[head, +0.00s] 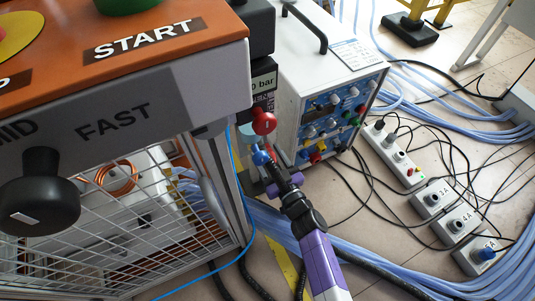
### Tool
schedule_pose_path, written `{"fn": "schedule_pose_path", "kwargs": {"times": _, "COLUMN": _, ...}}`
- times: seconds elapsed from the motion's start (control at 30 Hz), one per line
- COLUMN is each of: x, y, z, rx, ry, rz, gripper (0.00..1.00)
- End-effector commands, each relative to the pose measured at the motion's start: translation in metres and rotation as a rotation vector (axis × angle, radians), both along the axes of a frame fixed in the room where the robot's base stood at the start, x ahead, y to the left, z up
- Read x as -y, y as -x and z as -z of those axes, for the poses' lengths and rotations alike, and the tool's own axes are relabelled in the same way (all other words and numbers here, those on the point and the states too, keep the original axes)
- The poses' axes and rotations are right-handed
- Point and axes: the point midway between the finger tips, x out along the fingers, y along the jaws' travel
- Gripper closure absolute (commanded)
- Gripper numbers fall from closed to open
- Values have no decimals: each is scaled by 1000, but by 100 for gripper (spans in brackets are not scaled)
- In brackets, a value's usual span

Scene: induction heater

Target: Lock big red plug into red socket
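My gripper (268,164) is at the end of my purple arm, in front of the left side of a white instrument box. It is small in the view, and I cannot tell whether its fingers are open or shut. Small blue and red parts show at its tip; I cannot tell whether they belong to it or lie behind it. The box's front panel (318,118) carries several coloured plugs or sockets. A red one (315,157) is at the lower left, and a smaller red one (360,109) is at the right. I cannot tell plug from socket at this size.
A red round knob (263,121) sits on a dark unit marked bar, just above my gripper. A caged machine (110,235) with an orange START panel (150,42) fills the left. Power strips (398,152) and many blue hoses and black cables cover the floor at right.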

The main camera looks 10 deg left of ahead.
Motion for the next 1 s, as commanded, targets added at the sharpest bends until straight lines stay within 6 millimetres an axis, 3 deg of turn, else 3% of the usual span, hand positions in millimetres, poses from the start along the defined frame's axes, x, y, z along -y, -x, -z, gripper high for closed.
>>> {"fn": "schedule_pose_path", "kwargs": {"times": 0.43, "x": 0, "y": 0, "z": 0, "rx": 0, "ry": 0, "rz": 0, "gripper": 42}}
{"fn": "schedule_pose_path", "kwargs": {"times": 0.47, "x": 0, "y": 0, "z": 0, "rx": 0, "ry": 0, "rz": 0, "gripper": 44}}
{"fn": "schedule_pose_path", "kwargs": {"times": 0.73, "x": 0, "y": 0, "z": 0, "rx": 0, "ry": 0, "rz": 1, "gripper": 97}}
{"fn": "schedule_pose_path", "kwargs": {"times": 1.0, "x": 1, "y": 0, "z": -1, "rx": 0, "ry": -1, "rz": 1, "gripper": 100}}
